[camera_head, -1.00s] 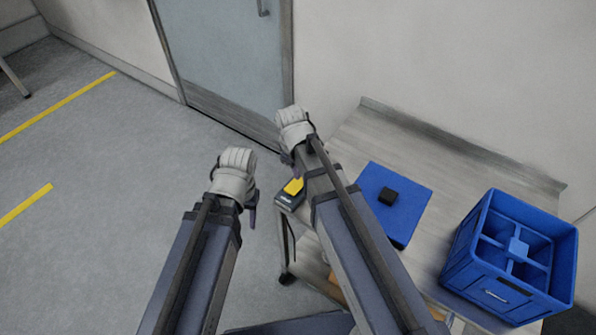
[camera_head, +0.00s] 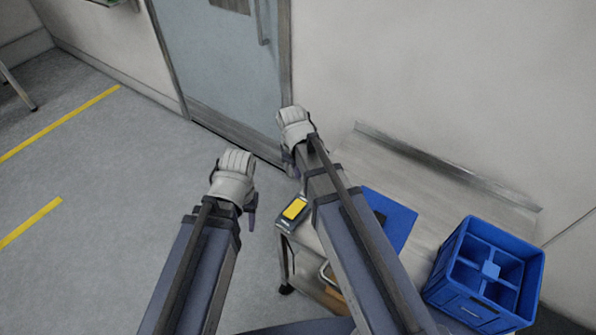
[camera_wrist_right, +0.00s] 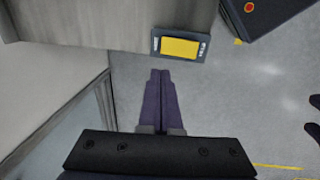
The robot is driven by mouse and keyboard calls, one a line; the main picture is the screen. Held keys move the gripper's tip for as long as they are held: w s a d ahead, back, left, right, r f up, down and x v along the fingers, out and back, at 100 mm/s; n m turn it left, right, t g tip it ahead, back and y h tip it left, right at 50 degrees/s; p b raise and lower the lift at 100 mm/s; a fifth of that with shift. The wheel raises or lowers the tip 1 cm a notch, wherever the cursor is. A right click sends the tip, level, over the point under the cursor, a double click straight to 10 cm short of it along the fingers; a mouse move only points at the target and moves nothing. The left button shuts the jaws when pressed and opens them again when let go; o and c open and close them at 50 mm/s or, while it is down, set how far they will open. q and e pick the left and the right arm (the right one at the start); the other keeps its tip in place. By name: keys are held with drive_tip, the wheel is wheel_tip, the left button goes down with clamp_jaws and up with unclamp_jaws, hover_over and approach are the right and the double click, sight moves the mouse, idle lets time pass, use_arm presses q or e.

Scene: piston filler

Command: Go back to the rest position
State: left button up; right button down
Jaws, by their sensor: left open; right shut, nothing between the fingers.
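My left gripper (camera_head: 252,203) hangs over the grey floor, left of the table. Only a small part of its fingers shows past the white wrist in the head view. It is open and holds nothing that I can see. My right gripper (camera_head: 289,160) is further up and right, near the table's left end, its fingers mostly hidden by the wrist. In the right wrist view its two purple fingers (camera_wrist_right: 160,95) are shut together and empty. They are over the floor, close to a handheld device with a yellow screen (camera_wrist_right: 180,47). Both arms are stretched forward.
The table (camera_head: 430,190) holds the device (camera_head: 293,209) at its left corner, a blue panel (camera_head: 400,222) partly behind my right arm, and a blue divided crate (camera_head: 485,275). A grey-blue door (camera_head: 215,70) is ahead. The floor (camera_head: 110,190) at left is clear.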

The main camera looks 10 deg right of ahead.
idle(0.4)
drive_tip(key=s+a+m, duration=0.2)
drive_tip(key=s, duration=0.5)
drive_tip(key=s+a+m+g, duration=0.1)
drive_tip(key=s+a+m, duration=0.2)
drive_tip(key=s, duration=0.4)
drive_tip(key=shift+a, duration=0.3)
drive_tip(key=shift+s+d+f, duration=0.1)
drive_tip(key=shift+s, duration=0.05)
